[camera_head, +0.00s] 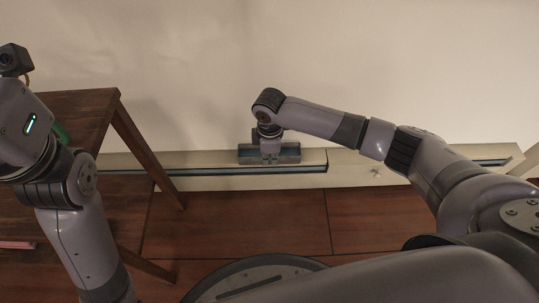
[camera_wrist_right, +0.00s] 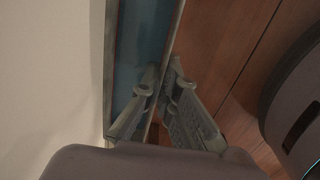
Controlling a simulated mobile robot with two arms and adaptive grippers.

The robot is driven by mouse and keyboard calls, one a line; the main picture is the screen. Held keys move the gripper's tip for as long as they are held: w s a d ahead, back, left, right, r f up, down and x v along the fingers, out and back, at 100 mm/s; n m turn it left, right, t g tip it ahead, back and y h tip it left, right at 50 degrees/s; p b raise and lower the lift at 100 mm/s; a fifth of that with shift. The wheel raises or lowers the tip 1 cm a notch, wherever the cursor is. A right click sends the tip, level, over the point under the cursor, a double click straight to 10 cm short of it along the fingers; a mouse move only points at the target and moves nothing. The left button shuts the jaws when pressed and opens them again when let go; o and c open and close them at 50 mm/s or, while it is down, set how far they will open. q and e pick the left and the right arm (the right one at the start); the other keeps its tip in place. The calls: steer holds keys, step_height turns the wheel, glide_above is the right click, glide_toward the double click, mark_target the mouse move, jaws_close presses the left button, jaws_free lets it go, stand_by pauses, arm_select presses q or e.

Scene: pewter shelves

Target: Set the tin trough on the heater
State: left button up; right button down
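The tin trough (camera_head: 270,160) is a grey, long, shallow box. In the head view it lies lengthwise over the top of the heater (camera_head: 350,170), a low cream unit along the wall with a dark bluish slot. Whether it rests there fully cannot be told. My right gripper (camera_head: 268,147) points down at the trough's middle. In the right wrist view, its fingers (camera_wrist_right: 162,82) close in on either side of the trough's grey rim, beside a bluish surface (camera_wrist_right: 143,45).
A brown wooden shelf or table (camera_head: 78,104) stands at the left, its legs close to the heater. A green object (camera_head: 61,132) is partly hidden on it by my left arm. The wooden floor (camera_head: 240,222) before the heater is clear.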

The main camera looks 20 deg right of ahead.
steer(key=c, duration=2.3)
jaws_free()
steer(key=o, duration=0.6)
step_height(320, 180, up, 12)
steer(key=shift+s, duration=0.1)
steer(key=shift+s, duration=0.1)
